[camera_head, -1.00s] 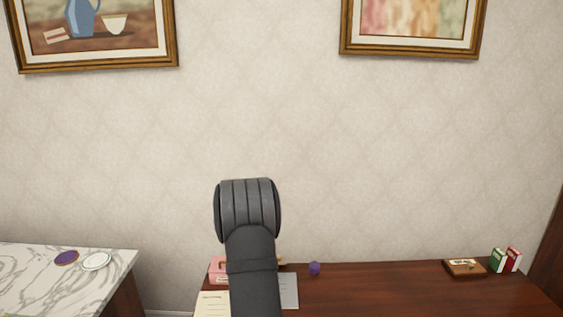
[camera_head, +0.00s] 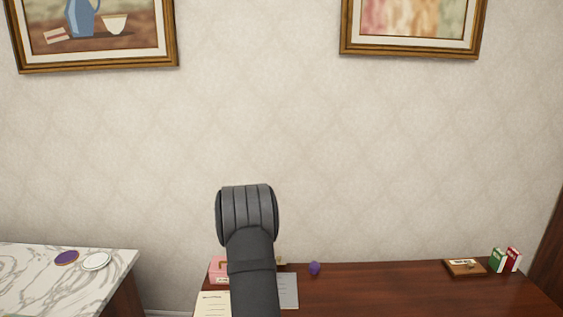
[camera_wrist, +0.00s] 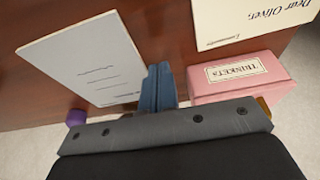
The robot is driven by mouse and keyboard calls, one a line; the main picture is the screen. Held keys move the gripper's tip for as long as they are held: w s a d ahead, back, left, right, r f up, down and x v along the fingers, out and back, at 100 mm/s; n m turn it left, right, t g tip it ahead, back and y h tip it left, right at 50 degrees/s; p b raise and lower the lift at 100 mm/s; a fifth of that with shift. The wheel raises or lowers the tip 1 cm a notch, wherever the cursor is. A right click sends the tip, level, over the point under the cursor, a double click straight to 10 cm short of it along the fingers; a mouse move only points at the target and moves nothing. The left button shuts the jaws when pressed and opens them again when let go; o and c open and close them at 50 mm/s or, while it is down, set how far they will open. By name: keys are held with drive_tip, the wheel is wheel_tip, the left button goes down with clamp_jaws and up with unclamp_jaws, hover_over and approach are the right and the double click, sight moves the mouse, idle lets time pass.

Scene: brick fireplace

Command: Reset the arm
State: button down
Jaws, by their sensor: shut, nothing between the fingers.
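My gripper (camera_wrist: 159,88) shows in the wrist view as two blue-grey fingers pressed together, with nothing between them. It is above the wooden desk (camera_wrist: 40,85), between a grey printed sheet (camera_wrist: 85,62) on the left and a pink box labelled "TRINKETS" (camera_wrist: 240,76) on the right. In the head view my dark arm rises over the left part of the desk (camera_head: 390,290), and my gripper is hidden there.
A cream letter (camera_wrist: 250,22) lies by the pink box. A purple object (camera_head: 314,268) sits near the desk's back edge. A wooden tray (camera_head: 465,268) and green and red boxes (camera_head: 505,260) stand at right. A marble table (camera_head: 60,285) holds two discs. The desk's middle is clear.

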drive_tip(key=shift+f, duration=1.4)
wheel_tip(320, 180, up, 8)
wheel_tip(320, 180, down, 8)
drive_tip(key=shift+r, duration=0.1)
drive_tip(key=shift+w+d, duration=0.2)
drive_tip(key=shift+d, duration=0.55)
drive_tip(key=shift+s+a, duration=0.2)
drive_tip(key=shift+a, duration=0.6)
wheel_tip(320, 180, up, 3)
drive_tip(key=shift+d+f, duration=0.1)
drive_tip(key=shift+r, duration=0.65)
